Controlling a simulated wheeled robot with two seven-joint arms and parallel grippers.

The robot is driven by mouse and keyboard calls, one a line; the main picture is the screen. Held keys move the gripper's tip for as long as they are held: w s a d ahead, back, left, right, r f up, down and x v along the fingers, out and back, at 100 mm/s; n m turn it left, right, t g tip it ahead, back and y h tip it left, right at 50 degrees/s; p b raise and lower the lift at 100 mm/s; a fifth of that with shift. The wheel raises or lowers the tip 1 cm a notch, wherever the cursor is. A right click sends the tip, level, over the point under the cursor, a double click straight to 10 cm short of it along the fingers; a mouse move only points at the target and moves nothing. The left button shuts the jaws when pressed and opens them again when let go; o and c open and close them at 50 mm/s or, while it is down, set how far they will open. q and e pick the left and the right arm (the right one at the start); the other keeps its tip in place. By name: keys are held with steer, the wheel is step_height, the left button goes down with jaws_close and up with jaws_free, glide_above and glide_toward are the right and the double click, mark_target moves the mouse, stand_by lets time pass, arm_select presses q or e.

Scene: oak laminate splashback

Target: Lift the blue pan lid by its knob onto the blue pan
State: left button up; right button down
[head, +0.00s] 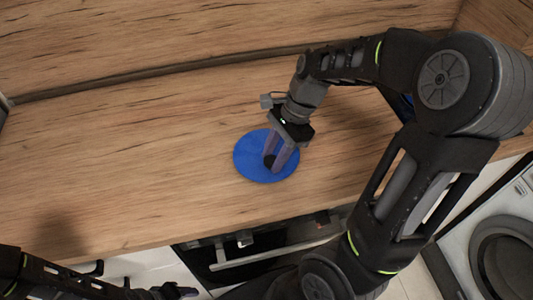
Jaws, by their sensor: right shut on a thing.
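The blue pan lid (248,160) is a round disc over the wooden worktop, left of my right arm. My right gripper (275,160) points down at its middle, with its fingers shut on the dark knob (269,161). I cannot tell whether the lid rests on the worktop or is slightly above it. A small blue patch (405,101) shows behind my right arm; it may be the blue pan, which is otherwise hidden. My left gripper (178,291) is low at the bottom edge, far from the lid, and its fingers are too unclear to read.
The wooden worktop (120,165) is clear to the left of the lid. A wooden splashback (150,35) rises behind it. Below the front edge are an oven with a handle (270,254) and, at right, a washing machine (505,250).

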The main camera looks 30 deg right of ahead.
stand_by(0.3)
step_height(320, 180, up, 10)
stand_by(0.5)
stand_by(0.6)
